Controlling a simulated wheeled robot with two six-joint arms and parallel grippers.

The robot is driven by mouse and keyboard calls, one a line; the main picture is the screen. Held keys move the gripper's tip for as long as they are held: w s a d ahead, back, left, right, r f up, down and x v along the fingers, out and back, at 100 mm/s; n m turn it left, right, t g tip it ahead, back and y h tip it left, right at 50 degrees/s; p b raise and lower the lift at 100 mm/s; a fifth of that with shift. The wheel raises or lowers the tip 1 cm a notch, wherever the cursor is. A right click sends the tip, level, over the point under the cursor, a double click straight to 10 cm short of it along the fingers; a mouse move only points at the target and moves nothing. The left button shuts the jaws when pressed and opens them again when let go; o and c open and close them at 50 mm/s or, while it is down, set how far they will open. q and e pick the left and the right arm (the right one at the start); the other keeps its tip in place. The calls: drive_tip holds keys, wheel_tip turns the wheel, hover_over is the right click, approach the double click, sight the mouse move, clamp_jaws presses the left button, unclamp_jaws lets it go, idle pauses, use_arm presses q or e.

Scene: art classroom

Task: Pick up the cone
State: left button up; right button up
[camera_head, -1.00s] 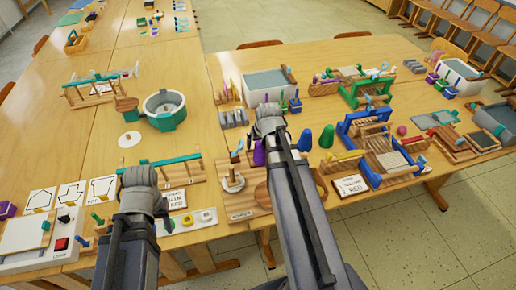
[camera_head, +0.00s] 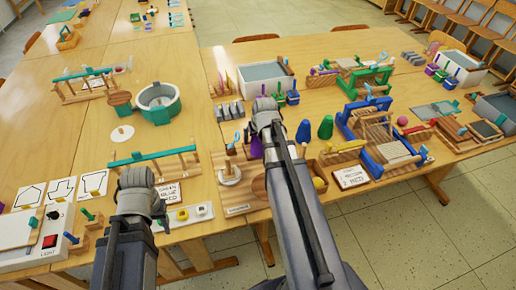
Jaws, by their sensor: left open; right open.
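A blue cone (camera_head: 304,132) and a green cone (camera_head: 326,127) stand upright side by side on the wooden table, just right of my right gripper. A purple cone (camera_head: 256,147) shows partly behind my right arm. My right gripper (camera_head: 265,106) is over the table, apart from the blue and green cones; its fingers are hard to make out, and it looks empty. My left gripper (camera_head: 136,178) is at the table's front left, by a green-topped wooden rack (camera_head: 153,157), with no cone near it. Its fingertips are hidden.
A wooden tray with a yellow ball (camera_head: 320,183) and a lettered card (camera_head: 352,177) lie in front of the cones. A blue-and-wood frame (camera_head: 375,130) stands to their right. A grey-filled bin (camera_head: 264,77) is behind. A round green-and-white tub (camera_head: 159,103) stands left.

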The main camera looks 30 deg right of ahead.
use_arm(q)
wheel_tip(320, 180, down, 2)
drive_tip(key=shift+f+b, duration=0.25)
drive_tip(key=shift+b, duration=0.45)
use_arm(e)
drive_tip(key=x, duration=0.2)
drive_tip(key=shift+w+f, duration=0.15)
drive_tip(key=shift+f, duration=0.15)
use_arm(q)
drive_tip(key=shift+r, duration=0.1)
use_arm(e)
drive_tip(key=shift+r, duration=0.1)
clamp_jaws()
use_arm(q)
wheel_tip(320, 180, up, 10)
drive_tip(key=p, duration=1)
use_arm(e)
wheel_tip(320, 180, up, 10)
